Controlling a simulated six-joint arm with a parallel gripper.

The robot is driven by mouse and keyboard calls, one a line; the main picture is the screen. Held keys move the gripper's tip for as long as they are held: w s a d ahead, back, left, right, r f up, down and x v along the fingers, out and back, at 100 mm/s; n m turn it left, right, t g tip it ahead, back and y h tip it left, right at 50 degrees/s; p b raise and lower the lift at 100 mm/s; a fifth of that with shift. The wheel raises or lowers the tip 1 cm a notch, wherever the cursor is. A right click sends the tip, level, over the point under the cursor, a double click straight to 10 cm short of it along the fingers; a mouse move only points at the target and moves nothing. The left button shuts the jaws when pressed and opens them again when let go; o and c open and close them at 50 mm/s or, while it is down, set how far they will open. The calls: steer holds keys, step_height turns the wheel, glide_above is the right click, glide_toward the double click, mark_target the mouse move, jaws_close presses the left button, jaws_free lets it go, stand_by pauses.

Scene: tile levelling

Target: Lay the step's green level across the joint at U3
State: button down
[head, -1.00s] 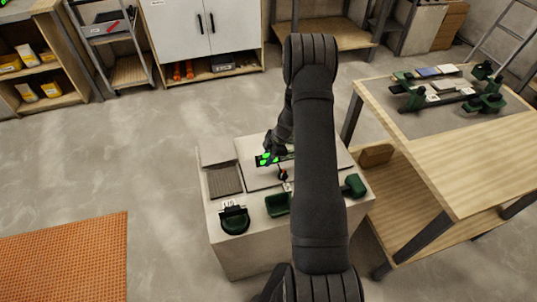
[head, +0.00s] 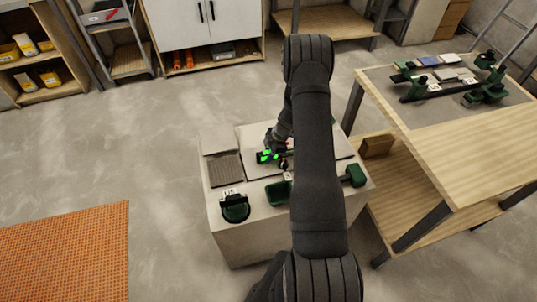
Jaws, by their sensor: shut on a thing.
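The green level (head: 266,156) shows as a short bright green and dark bar above the pale block's top. My gripper (head: 274,146) is shut on it, and my arm hides the level's right part. The level looks roughly crosswise in the picture. I cannot tell whether it touches the surface below. A small orange and dark thing (head: 283,163) sits just below it in the picture, partly hidden by my arm. The joint and any U3 mark are too small or hidden to make out.
On the block (head: 258,240) are a dark ridged pad (head: 225,169), a green-black holder (head: 235,208), a green tray (head: 278,192) and a green piece (head: 355,175). A wooden bench (head: 470,155) stands right; an orange mat (head: 65,250) lies left on open floor.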

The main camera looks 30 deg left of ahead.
steer(key=shift+f, duration=0.15)
steer(key=c, duration=1.2)
jaws_free()
steer(key=v, duration=1.7)
steer(key=shift+r, duration=0.2)
steer(key=x, duration=1.7)
steer(key=shift+f, duration=0.2)
steer(key=shift+r, duration=0.1)
